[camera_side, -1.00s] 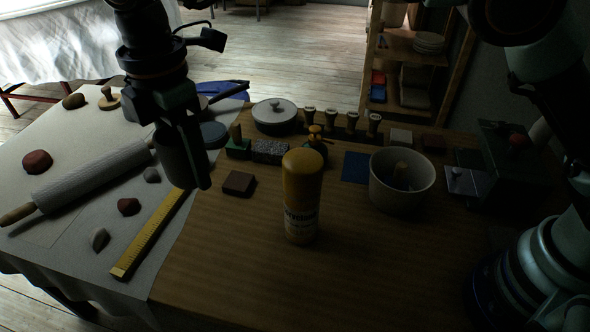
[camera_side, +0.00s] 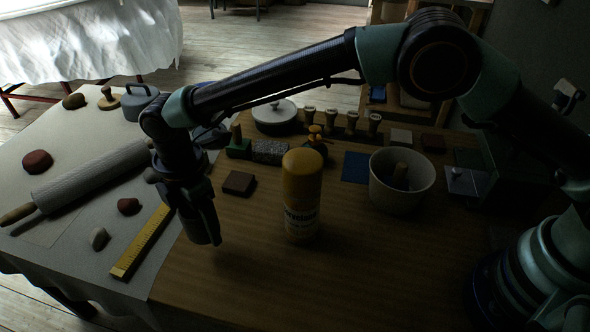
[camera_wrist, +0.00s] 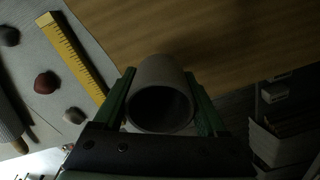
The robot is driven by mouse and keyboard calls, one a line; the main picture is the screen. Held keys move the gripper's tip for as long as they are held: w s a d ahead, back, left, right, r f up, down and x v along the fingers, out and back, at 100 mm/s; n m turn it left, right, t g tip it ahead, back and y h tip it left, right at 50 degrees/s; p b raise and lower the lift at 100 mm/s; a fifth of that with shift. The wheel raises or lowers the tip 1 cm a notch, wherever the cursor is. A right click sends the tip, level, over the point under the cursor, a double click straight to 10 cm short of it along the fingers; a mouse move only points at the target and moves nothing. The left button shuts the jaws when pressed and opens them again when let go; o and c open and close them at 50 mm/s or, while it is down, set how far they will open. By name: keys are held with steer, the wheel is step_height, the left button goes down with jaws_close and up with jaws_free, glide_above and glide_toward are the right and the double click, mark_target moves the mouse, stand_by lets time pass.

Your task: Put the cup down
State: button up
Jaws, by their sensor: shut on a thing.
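The cup (camera_wrist: 160,95), a plain grey cylinder, sits between the green jaws of my gripper (camera_wrist: 160,98) in the wrist view, its open mouth toward the camera. The jaws are shut on its sides. In the side view my gripper (camera_side: 203,222) points down over the left part of the wooden table, close to the cloth's edge.
A yellow-topped canister (camera_side: 301,195) stands to the right of my gripper. A yellow ruler (camera_side: 143,242) lies to the left, and a brown block (camera_side: 239,183) behind. A pale pot (camera_side: 401,182) stands farther right. Bare wood (camera_side: 235,290) lies in front.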

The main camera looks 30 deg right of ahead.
mark_target(211, 249)
steer(key=shift+f, duration=2.6)
steer(key=shift+f, duration=0.2)
steer(key=o, duration=1.4)
steer(key=shift+r, duration=0.1)
